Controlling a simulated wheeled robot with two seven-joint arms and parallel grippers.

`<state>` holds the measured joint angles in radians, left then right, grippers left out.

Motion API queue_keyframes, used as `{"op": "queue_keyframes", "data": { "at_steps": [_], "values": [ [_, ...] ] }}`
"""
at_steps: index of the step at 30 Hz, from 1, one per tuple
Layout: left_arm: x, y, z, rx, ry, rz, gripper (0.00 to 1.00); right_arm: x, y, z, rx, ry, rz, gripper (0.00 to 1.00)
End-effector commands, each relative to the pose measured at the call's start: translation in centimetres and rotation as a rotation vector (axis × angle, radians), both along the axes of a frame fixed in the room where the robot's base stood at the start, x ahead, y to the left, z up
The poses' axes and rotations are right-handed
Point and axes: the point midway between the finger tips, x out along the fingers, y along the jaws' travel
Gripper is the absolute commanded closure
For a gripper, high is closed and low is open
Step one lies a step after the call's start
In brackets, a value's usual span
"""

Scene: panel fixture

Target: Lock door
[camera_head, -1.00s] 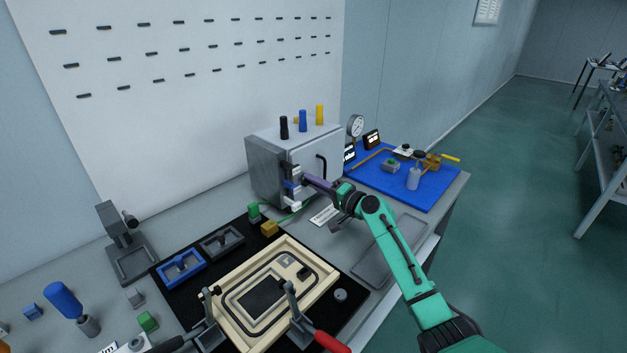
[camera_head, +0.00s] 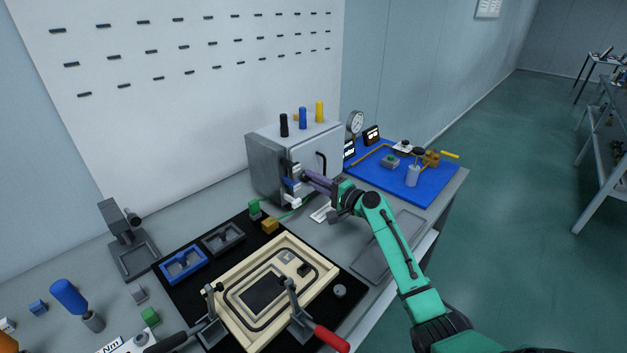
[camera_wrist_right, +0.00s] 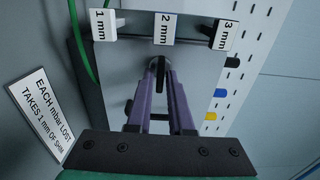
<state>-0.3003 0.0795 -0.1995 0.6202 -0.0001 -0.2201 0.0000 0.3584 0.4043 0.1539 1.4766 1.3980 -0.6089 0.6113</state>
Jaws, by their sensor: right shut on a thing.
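The door looks closed. My right gripper (camera_head: 306,178) is at the left part of the cabinet front, beside a rack of small tabs. In the wrist view its purple fingers (camera_wrist_right: 159,78) are shut on a small dark piece (camera_wrist_right: 157,68), just below the tab marked 2 mm (camera_wrist_right: 165,28). The fingers partly hide this piece, and I cannot tell what it is. My left gripper is not in view.
Tabs marked 1 mm (camera_wrist_right: 103,25) and 3 mm (camera_wrist_right: 222,36) flank the held piece. Black, blue and yellow handles (camera_head: 303,119) stand on the cabinet. A wooden frame fixture (camera_head: 238,322) with clamps lies in front. A blue mat (camera_head: 425,193) with parts is at right.

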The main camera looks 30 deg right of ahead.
Motion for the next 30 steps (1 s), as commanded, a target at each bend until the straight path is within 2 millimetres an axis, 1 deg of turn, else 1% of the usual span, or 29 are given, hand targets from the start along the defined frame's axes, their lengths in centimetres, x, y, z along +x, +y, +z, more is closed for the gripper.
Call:
{"op": "queue_keyframes", "data": {
  "at_steps": [1, 2, 3, 13, 17, 20, 27, 30],
  "values": [
    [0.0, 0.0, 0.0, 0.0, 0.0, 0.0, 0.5, 0.0, -0.1, 0.1, 0.0, -0.002, -0.003, 1.0],
    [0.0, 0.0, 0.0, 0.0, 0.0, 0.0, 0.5, 0.0, -0.1, 0.1, 0.0, -0.002, -0.003, 0.73],
    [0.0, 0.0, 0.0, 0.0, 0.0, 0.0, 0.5, 0.0, -0.1, 0.1, -0.001, -0.003, -0.003, 0.59],
    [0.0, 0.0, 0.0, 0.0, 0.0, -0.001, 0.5, -0.1, -0.1, 0.0, -0.002, -0.001, -0.001, 0.59],
    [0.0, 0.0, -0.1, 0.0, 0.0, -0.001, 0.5, -1.2, -0.5, -0.1, -0.002, -0.001, -0.002, 0.59],
    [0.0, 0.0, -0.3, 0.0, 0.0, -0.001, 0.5, -3.1, -1.1, -0.2, -0.006, 0.001, -0.001, 0.59],
    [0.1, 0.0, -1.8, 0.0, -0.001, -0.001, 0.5, -9.6, -3.4, -0.5, -0.003, 0.001, -0.002, 0.59],
    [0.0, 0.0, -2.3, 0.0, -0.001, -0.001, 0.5, -11.7, -4.1, -0.3, -0.002, 0.0, -0.002, 0.59]
  ]
}}
